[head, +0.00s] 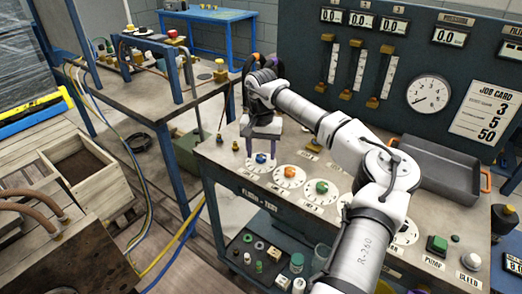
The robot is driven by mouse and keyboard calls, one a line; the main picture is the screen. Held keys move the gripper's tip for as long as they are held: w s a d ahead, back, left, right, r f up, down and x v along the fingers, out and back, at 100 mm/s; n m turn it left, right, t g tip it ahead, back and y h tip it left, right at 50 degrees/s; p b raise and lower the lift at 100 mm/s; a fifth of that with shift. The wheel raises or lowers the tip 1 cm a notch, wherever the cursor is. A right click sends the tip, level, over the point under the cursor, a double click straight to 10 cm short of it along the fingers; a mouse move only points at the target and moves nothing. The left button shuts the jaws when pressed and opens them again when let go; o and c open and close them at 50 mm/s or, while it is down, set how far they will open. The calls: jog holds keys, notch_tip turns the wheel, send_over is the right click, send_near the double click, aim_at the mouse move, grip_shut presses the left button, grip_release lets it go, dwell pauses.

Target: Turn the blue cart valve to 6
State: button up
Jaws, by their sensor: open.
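The blue valve knob (261,158) sits on a round white dial at the left end of a row of dials on the flush cart's top (222,160). My gripper (262,156) points down over this knob with its two dark fingers apart, one on each side. I cannot tell whether either finger touches it. The dial's numbers and the knob's pointer are too small to read.
An orange knob (289,171) and a green knob (321,187) sit to the right. My arm hides part of the row. A grey tray (425,178), a green pump button (437,243) and an upright gauge panel (300,45) stand further right and behind.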

jog(key=shift+f, duration=0.45)
jog(key=c, duration=1)
jog(key=shift+o, duration=0.2)
